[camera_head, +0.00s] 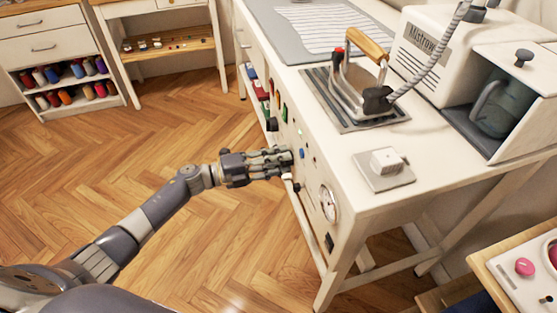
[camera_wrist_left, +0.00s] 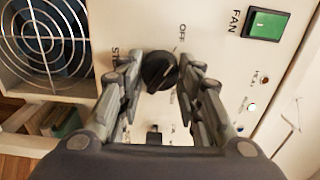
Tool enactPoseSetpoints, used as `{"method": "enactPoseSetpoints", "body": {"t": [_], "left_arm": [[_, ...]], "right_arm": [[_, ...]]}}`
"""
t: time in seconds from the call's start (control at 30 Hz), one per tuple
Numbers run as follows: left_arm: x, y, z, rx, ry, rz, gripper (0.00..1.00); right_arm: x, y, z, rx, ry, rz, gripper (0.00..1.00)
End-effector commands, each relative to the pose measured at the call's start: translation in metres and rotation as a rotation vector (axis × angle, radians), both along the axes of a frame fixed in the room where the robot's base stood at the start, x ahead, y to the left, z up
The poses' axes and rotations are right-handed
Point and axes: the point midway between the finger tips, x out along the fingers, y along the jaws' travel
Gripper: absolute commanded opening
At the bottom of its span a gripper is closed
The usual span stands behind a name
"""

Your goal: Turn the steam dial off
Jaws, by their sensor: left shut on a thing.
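The black steam dial (camera_wrist_left: 158,72) sits on the white front panel of the ironing station, with the word OFF (camera_wrist_left: 183,31) printed close by and a label starting "ST" partly hidden behind a finger. My left gripper (camera_head: 286,160) reaches the panel from the left and hides the dial in the head view. In the left wrist view its fingers (camera_wrist_left: 160,84) are closed on the two sides of the dial. The dial's pointer mark is too small to read surely. My right gripper is in neither view.
A green FAN switch (camera_wrist_left: 265,24) and a fan grille (camera_wrist_left: 47,40) flank the dial. A round gauge (camera_head: 328,204) is further along the panel. The iron (camera_head: 350,80) rests on its metal plate on top. Open wooden floor (camera_head: 120,150) lies to the left.

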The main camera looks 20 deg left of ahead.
Motion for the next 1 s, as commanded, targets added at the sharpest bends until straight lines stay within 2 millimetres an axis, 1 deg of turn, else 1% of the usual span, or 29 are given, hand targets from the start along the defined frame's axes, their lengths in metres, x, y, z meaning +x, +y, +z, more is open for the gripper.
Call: {"method": "enactPoseSetpoints", "body": {"t": [0.03, 0.1, 0.4, 0.53, 0.67, 0.9, 1.0], "left_arm": [[0.0, 0.0, 0.0, -0.001, 0.001, 0.001, 0.4], [0.0, 0.0, 0.0, -0.001, 0.001, 0.001, 0.54], [0.0, 0.0, 0.0, 0.0, 0.0, 0.0, 0.54], [-0.004, 0.006, -0.001, 0.001, 0.001, 0.001, 0.54], [-0.016, 0.023, -0.001, 0.003, 0.001, 0.001, 0.54], [-0.045, 0.066, -0.001, 0.004, 0.003, 0.001, 0.54], [-0.055, 0.081, -0.001, 0.002, 0.003, 0.001, 0.54]], "right_arm": [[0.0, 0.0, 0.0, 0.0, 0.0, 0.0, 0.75], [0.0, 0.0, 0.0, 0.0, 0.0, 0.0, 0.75], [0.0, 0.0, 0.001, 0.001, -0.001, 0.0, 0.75], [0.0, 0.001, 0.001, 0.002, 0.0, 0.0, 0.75], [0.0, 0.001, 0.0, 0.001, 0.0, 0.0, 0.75], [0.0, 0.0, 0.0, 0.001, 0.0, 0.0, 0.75], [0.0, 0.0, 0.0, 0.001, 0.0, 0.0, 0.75]]}}
